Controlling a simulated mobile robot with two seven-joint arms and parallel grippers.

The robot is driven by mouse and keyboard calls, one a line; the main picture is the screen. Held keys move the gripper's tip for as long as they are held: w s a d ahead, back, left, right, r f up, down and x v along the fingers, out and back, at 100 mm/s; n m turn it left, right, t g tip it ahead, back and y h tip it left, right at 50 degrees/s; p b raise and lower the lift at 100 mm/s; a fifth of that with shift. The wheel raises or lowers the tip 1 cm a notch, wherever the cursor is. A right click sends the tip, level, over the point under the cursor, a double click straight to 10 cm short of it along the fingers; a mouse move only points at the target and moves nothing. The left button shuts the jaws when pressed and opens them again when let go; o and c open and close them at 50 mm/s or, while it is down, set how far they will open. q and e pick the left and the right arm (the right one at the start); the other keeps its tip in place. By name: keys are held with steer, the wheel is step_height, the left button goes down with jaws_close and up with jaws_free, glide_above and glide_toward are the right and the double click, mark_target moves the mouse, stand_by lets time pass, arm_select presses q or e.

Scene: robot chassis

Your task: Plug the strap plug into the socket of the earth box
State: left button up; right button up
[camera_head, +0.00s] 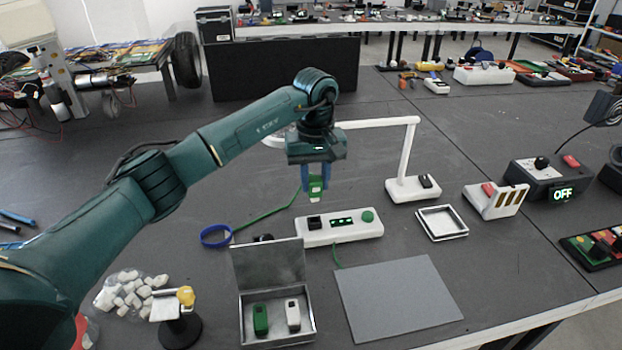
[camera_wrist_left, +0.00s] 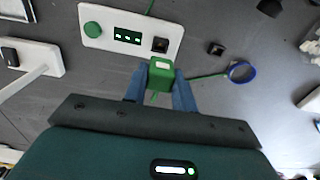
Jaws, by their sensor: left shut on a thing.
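My left gripper (camera_head: 316,183) is shut on the green strap plug (camera_head: 316,190) and holds it in the air behind the earth box. The earth box (camera_head: 368,233) is a long white unit with a green-lit display, a round green button and a dark square socket (camera_head: 314,222) at its left end. In the left wrist view the plug (camera_wrist_left: 160,75) sits between the blue fingers, just below the socket (camera_wrist_left: 160,45) in the picture and apart from it. A green cord runs from the plug to a blue wrist band (camera_head: 216,236) on the table. My right gripper is not in view.
An open metal case (camera_head: 277,333) with a green and a white block stands in front of the earth box. A grey mat (camera_head: 397,298) lies at front right. A white lamp (camera_head: 410,190) and a white square tray (camera_head: 441,222) stand to the right.

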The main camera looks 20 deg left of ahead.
mark_target(315, 196)
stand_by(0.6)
arm_select(q)
steer(key=shift+f+b, duration=0.3)
step_height(315, 196, down, 3)
steer(key=shift+f+b, duration=0.1)
steer(key=shift+b, duration=0.95)
steer(key=shift+f+b, duration=0.3)
steer(key=shift+f, duration=0.15)
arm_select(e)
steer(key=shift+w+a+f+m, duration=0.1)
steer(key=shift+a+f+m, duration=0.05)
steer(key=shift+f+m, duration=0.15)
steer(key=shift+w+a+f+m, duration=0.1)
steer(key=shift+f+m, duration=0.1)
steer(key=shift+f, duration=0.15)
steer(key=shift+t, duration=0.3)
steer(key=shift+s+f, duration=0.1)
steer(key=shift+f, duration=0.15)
